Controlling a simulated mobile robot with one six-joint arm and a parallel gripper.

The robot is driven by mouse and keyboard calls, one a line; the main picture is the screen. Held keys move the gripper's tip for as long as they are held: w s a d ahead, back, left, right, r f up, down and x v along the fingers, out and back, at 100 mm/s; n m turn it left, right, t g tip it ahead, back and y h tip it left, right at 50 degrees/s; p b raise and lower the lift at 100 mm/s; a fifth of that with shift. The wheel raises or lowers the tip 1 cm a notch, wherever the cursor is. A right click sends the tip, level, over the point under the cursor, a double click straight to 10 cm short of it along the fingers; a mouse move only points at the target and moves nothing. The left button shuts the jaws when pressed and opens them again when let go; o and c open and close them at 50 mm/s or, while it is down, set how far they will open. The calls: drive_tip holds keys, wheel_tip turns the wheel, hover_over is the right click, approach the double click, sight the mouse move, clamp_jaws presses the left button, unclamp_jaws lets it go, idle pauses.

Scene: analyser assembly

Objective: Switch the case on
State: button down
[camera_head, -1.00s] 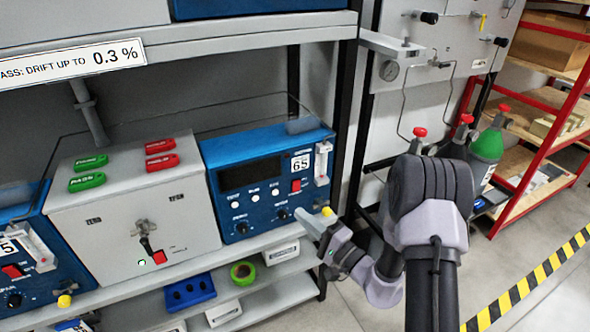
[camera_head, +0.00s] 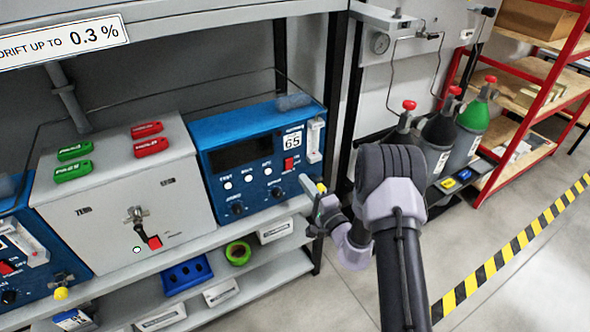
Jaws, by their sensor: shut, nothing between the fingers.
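The blue analyser case (camera_head: 262,158) marked 65 stands on the shelf, its display (camera_head: 240,150) dark. A red switch (camera_head: 290,163) is on its front right, beside a clear flow tube (camera_head: 314,140). The switch's position is too small to tell. My gripper (camera_head: 306,184) is shut and empty, just off the case's lower right corner, close to a yellow-tipped fitting (camera_head: 321,187). I cannot tell whether it touches anything. To the left, a grey box (camera_head: 115,205) has a red-handled lever (camera_head: 153,241) and a small white-looking lamp (camera_head: 136,250).
Red tags (camera_head: 150,146) and green tags (camera_head: 73,171) lie on the grey box. Another blue case (camera_head: 40,255) is partly cut off at left. A blue holder (camera_head: 187,275) and green tape roll (camera_head: 238,252) are on the lower shelf. Gas cylinders (camera_head: 440,130) stand at right. Floor is clear front right.

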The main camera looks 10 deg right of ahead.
sight(290, 161)
drive_tip(key=b+x, duration=0.1)
drive_tip(key=x, duration=0.4)
drive_tip(key=shift+w+a, duration=0.15)
drive_tip(key=shift+w, duration=0.25)
drive_tip(key=shift+w+a+r, duration=0.1)
drive_tip(key=shift+w, duration=0.25)
drive_tip(key=shift+w, duration=0.1)
